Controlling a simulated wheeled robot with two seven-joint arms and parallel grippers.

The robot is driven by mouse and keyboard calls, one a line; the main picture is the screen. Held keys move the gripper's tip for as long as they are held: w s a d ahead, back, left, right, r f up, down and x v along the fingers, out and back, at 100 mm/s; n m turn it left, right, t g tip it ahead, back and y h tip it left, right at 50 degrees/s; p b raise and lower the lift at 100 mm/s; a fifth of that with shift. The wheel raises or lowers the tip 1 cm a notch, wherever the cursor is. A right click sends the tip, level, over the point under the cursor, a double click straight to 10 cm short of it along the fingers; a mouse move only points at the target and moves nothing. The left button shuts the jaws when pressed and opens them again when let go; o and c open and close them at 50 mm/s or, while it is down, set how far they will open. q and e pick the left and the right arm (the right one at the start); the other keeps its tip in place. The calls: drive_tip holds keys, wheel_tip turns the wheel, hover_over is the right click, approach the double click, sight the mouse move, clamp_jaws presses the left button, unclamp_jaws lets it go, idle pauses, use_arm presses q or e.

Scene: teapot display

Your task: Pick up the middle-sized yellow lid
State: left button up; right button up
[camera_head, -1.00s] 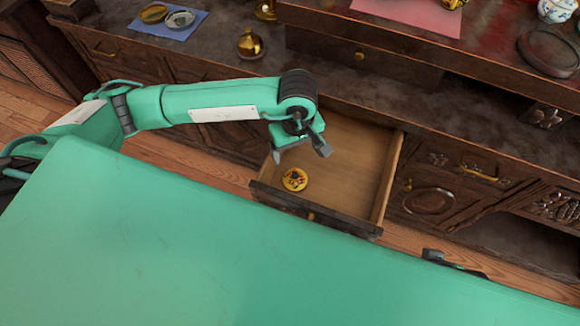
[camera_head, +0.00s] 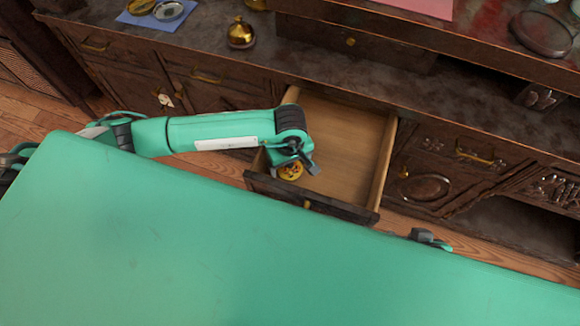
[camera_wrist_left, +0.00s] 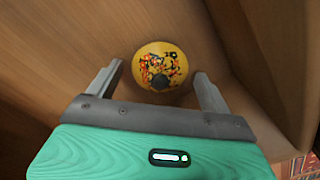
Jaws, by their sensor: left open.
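The yellow lid (camera_head: 290,172), round with a dark and red painted pattern, lies in the open wooden drawer (camera_head: 345,145), near its front left corner. In the left wrist view the lid (camera_wrist_left: 160,62) shows between and just beyond the fingertips, with a dark knob facing me. My left gripper (camera_head: 292,162) is open and empty above the lid, partly covering it in the head view. Its fingers (camera_wrist_left: 158,75) stand on either side of the lid, and I see no clear contact. A part that looks like my right gripper (camera_head: 430,239) shows beyond my body's edge; its jaws are unclear.
The drawer's front panel (camera_head: 325,203) and side walls are close around my left gripper. On the cabinet top stand a gold-coloured pot (camera_head: 241,36), a blue mat (camera_head: 133,19) with dishes and a dark round tray (camera_head: 541,45). The drawer's right part is empty.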

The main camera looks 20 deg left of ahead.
use_arm(q)
drive_tip(key=c, duration=1.2)
drive_tip(key=shift+s+f, duration=0.1)
drive_tip(key=shift+c, duration=0.5)
drive_tip(key=shift+s, duration=0.1)
